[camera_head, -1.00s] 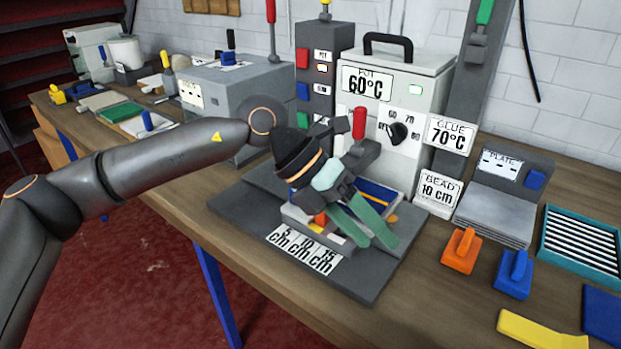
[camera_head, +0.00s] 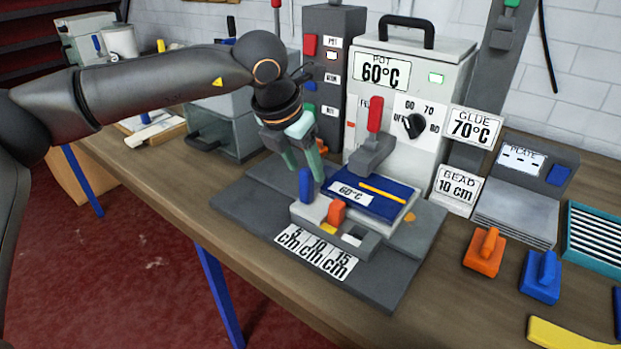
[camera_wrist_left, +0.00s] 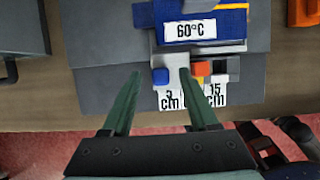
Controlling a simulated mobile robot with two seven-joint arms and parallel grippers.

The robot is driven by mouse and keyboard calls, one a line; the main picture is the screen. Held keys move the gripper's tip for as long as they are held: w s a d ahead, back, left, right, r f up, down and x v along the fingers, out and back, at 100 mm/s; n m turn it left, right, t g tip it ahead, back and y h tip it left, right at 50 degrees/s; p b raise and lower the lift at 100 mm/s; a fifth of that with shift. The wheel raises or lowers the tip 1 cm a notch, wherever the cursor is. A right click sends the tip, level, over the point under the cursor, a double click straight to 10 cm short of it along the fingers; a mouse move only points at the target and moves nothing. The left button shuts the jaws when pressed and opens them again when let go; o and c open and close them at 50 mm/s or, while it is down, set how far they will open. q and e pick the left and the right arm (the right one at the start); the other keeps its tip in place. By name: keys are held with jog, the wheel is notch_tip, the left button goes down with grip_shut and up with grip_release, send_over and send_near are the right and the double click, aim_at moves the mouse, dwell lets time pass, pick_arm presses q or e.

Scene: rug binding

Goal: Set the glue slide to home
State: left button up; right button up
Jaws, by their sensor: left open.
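The glue unit has a white and grey slide (camera_head: 356,240) on a dark grey base, with a blue pad labelled 60°C (camera_head: 382,204) on top. A small blue peg (camera_head: 306,187) stands at the slide's left end, and an orange block (camera_head: 335,213) sits on its front. Below them is a 5, 10, 15 cm scale (camera_head: 316,252). My left gripper (camera_head: 304,172) is open above the blue peg, fingers pointing down. In the left wrist view the peg (camera_wrist_left: 161,76) appears between the fingertips (camera_wrist_left: 160,72), with gaps on both sides. Contact does not show. My right gripper is out of view.
Behind stands the glue pot (camera_head: 440,110) with a red lever (camera_head: 375,115) and black dial (camera_head: 414,125). To the right are an orange handled block (camera_head: 484,252), a blue one (camera_head: 541,277) and a teal tray (camera_head: 597,236). The base's left part is clear.

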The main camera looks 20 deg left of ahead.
aim_at(310, 179)
pick_arm(q)
jog(key=x, duration=0.5)
grip_shut()
dwell(0.4)
dwell(1.0)
